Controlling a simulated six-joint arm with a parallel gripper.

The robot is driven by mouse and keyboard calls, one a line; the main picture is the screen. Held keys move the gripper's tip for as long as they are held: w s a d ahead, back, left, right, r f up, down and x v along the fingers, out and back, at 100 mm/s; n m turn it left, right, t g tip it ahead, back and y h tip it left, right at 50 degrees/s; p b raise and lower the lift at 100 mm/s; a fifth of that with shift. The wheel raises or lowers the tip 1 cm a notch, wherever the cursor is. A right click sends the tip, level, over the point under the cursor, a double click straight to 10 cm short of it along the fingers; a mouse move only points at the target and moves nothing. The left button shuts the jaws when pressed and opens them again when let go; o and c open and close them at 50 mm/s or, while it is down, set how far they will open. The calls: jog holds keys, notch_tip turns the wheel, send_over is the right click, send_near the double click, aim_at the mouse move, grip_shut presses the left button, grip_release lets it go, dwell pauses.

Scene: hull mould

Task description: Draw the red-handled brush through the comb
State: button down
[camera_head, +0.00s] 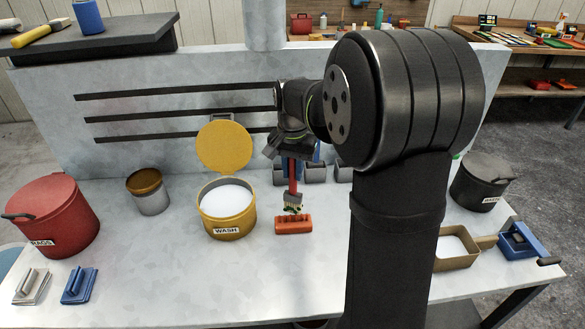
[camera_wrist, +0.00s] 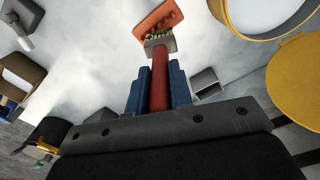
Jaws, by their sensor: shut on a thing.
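My gripper (camera_head: 291,153) is shut on the red-handled brush (camera_head: 293,178), which hangs with its bristle end down. In the wrist view the red handle (camera_wrist: 159,80) runs between the blue fingers (camera_wrist: 157,92) of my gripper. The brush has a grey ferrule, and its bristles look dark with greenish and pale bits. The orange comb (camera_head: 293,225) lies on the bench just below the bristles; it also shows in the wrist view (camera_wrist: 150,18). The bristle end is at or just above the comb; I cannot tell whether they touch.
A yellow WASH pot (camera_head: 228,212) with its lid raised stands left of the comb. Small grey cups (camera_head: 315,172) stand behind. A red RAGS bin (camera_head: 55,215) is at far left, a tan tray (camera_head: 455,262) and dark pot (camera_head: 482,180) at right. Bench in front of the comb is clear.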

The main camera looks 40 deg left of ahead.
jog(key=shift+s, duration=0.1)
jog(key=shift+s+d, duration=0.65)
jog(key=shift+d, duration=0.1)
jog(key=shift+a, duration=0.1)
jog(key=shift+w+a, duration=0.65)
jog(key=shift+w, duration=0.1)
jog(key=shift+s+d+f, duration=0.1)
jog(key=shift+s+d, duration=0.65)
jog(key=shift+a, duration=0.1)
